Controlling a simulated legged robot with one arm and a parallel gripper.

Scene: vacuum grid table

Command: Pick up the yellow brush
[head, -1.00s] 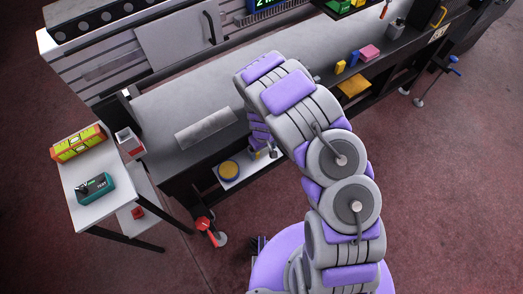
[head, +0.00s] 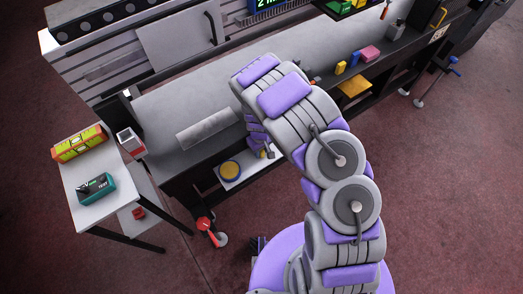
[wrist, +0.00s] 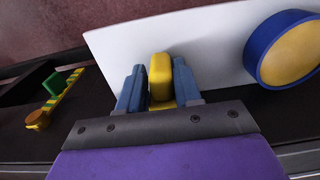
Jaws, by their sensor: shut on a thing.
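The yellow brush (wrist: 160,75) stands between the two blue fingers of my gripper (wrist: 158,84) in the wrist view. The fingers are shut on it, one on each side. Its lower part is mostly hidden by my gripper's body. Behind it is a white board or shelf surface (wrist: 215,45). In the head view my gripper (head: 267,151) is at the front of the workbench, just right of that white shelf (head: 233,184), and a small bit of yellow shows at its tip.
A round blue and yellow item (wrist: 292,52) lies right of my gripper, on the white shelf. A green and yellow tool (wrist: 62,92) lies to the left on a dark surface. The grey workbench (head: 165,105) is above the shelf. A white side table (head: 92,215) stands left.

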